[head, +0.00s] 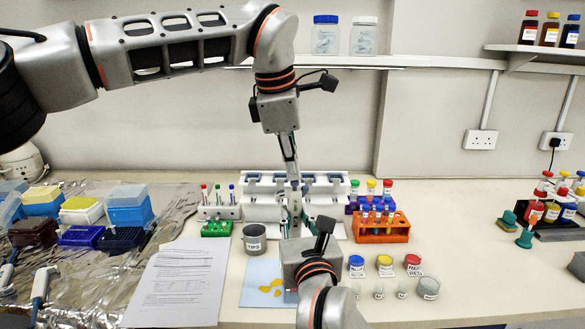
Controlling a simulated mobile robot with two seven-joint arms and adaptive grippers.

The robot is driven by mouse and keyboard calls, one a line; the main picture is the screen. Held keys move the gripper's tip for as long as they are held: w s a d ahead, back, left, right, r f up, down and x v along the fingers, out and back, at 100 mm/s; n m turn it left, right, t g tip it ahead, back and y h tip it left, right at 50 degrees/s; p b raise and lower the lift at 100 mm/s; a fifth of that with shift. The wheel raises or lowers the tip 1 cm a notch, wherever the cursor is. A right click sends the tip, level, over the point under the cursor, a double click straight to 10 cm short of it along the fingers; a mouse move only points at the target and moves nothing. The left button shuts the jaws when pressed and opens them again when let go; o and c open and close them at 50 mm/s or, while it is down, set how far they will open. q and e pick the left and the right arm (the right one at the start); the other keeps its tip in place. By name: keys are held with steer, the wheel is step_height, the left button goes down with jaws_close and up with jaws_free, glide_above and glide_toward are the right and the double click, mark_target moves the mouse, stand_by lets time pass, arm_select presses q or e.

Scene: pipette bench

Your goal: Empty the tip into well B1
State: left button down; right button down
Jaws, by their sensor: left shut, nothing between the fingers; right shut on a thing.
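My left gripper (292,178) points down over the middle of the bench, in front of the white rack, shut with nothing in it. My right gripper (292,222) is below it, reaching in from the bottom. It is shut on what looks like a slim, upright pipette (294,200), mostly hidden by both grippers. The pipette's tip cannot be made out. No well plate or well B1 can be made out; my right wrist covers part of the bench and of a pale blue mat (254,298) with yellow patches.
A grey TIPS pot (254,238) and a printed sheet (178,282) are at left. An orange tube rack (382,233) stands at right, with blue (356,266), yellow (385,265) and red (412,265) capped jars before it. Tip boxes (128,207) stand far left. The front right is clear.

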arm_select(q)
steer(key=shift+r, duration=3)
steer(key=shift+r, duration=0.1)
arm_select(e)
steer(key=shift+r, duration=0.1)
